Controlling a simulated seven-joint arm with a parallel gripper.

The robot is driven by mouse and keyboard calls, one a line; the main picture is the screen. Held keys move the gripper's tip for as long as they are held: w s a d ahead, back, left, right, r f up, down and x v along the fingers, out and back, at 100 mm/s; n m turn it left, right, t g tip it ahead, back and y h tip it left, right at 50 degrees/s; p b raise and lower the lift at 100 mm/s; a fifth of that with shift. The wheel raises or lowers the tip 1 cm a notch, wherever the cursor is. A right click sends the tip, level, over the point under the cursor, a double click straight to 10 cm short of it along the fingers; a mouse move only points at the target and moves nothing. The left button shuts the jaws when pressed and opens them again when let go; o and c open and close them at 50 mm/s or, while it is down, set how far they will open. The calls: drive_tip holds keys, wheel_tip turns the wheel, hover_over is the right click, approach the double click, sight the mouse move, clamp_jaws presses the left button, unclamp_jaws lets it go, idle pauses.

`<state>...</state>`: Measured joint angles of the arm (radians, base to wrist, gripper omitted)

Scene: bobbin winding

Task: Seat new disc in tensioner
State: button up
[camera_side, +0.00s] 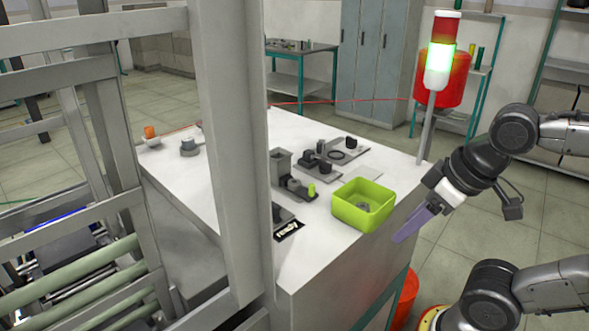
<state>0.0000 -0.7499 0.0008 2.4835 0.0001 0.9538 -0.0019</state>
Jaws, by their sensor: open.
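My gripper (403,236) has long purple fingers and hangs beside the right edge of the white table (225,215), pointing down and left. It is open, with nothing seen between the fingers. A lime green bin (352,213) stands near that edge, just left of my gripper, with small grey things inside that are too small to name. Grey fixtures with a tall block (281,168) stand left of the bin. I cannot tell which part is the tensioner, and no disc is clear enough to identify.
A dark ring (343,154) lies on a grey plate behind the bin. A signal tower (441,52), lit green, rises at the table's back right corner. A grey post (233,130) hides part of the table. A red thread (340,101) runs behind. The table's left front is clear.

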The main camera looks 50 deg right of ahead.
drive_tip(key=w+r+g, duration=0.2)
drive_tip(key=w+r, duration=1)
drive_tip(key=g, duration=0.3)
approach(294, 182)
drive_tip(key=shift+w+f, duration=0.1)
drive_tip(key=shift+f, duration=3.65)
drive_tip(key=c, duration=0.8)
drive_tip(key=shift+r, duration=2.55)
drive_tip(key=shift+c, duration=0.2)
drive_tip(key=shift+r, duration=0.1)
